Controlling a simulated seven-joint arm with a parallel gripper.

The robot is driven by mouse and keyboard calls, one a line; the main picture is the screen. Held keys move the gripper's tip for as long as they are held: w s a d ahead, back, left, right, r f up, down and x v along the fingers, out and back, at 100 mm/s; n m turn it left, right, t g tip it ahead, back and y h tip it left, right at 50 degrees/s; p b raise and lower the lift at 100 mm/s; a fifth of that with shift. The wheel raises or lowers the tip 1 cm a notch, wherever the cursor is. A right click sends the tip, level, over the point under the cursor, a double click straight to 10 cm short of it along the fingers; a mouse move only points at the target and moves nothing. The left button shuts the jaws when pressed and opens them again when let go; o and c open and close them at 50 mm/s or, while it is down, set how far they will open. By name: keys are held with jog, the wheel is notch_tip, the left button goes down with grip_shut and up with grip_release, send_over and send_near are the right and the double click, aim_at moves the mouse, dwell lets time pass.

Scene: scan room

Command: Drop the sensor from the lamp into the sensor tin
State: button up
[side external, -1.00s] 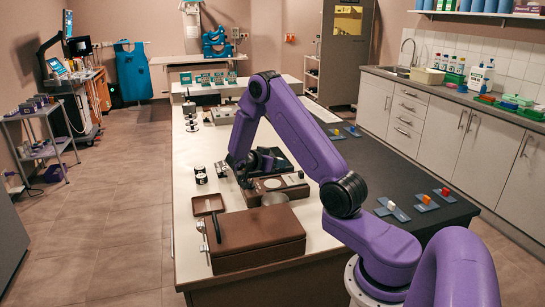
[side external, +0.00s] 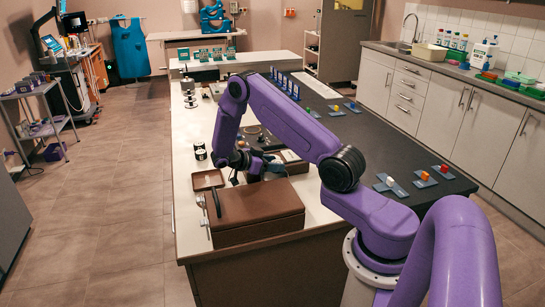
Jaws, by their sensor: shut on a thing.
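My gripper (side external: 239,178) is low over the bench, just behind the brown box (side external: 258,222) and to the right of the small brown tray (side external: 207,180). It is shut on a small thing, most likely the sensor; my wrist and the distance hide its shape. I cannot make out the lamp for certain. Small black-and-white round tins (side external: 200,151) stand on the white top left of my gripper; I cannot tell which container is the sensor tin.
A brown-framed station (side external: 291,163) lies right of my gripper. Blue plates with coloured blocks (side external: 422,175) lie on the dark strip.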

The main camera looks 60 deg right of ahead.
jog(key=shift+f, duration=0.75)
jog(key=o, duration=1.2)
jog(key=shift+c, duration=0.2)
jog(key=v, duration=1.7)
jog(key=shift+r, duration=0.2)
jog(key=shift+w+a, duration=0.15)
jog(key=shift+w, duration=0.05)
